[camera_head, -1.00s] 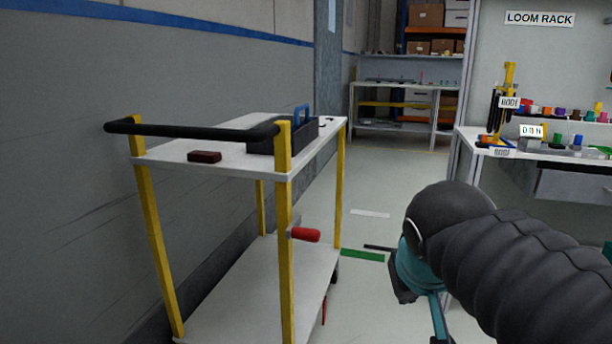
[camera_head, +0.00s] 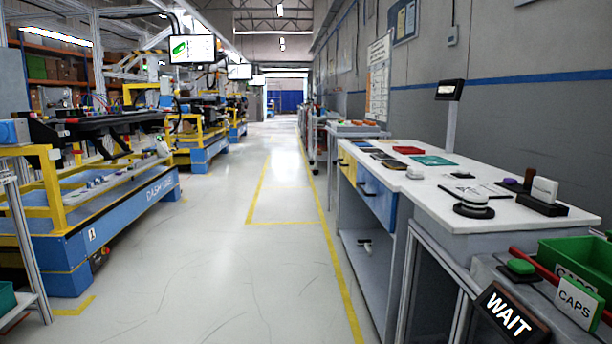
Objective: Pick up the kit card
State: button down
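I cannot tell for sure which thing is the kit card. Several flat card-like items lie on the white-topped bench at the right: a red one (camera_head: 408,150), a green one (camera_head: 434,160) and dark ones (camera_head: 388,160) near its far left edge. A small white upright piece (camera_head: 544,190) stands by a black block at the near end of the bench. My gripper is not in view now.
The white bench top (camera_head: 520,214) runs along the right wall. A green bin (camera_head: 580,262) labelled CAPS and a WAIT sign (camera_head: 512,312) are at the near right. Blue and yellow stations (camera_head: 110,218) line the left. The aisle floor (camera_head: 230,270) between is clear.

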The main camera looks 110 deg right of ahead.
aim_at(544, 190)
jog(key=z, duration=3.35)
jog(key=i, duration=2.95)
jog(key=z, duration=0.1)
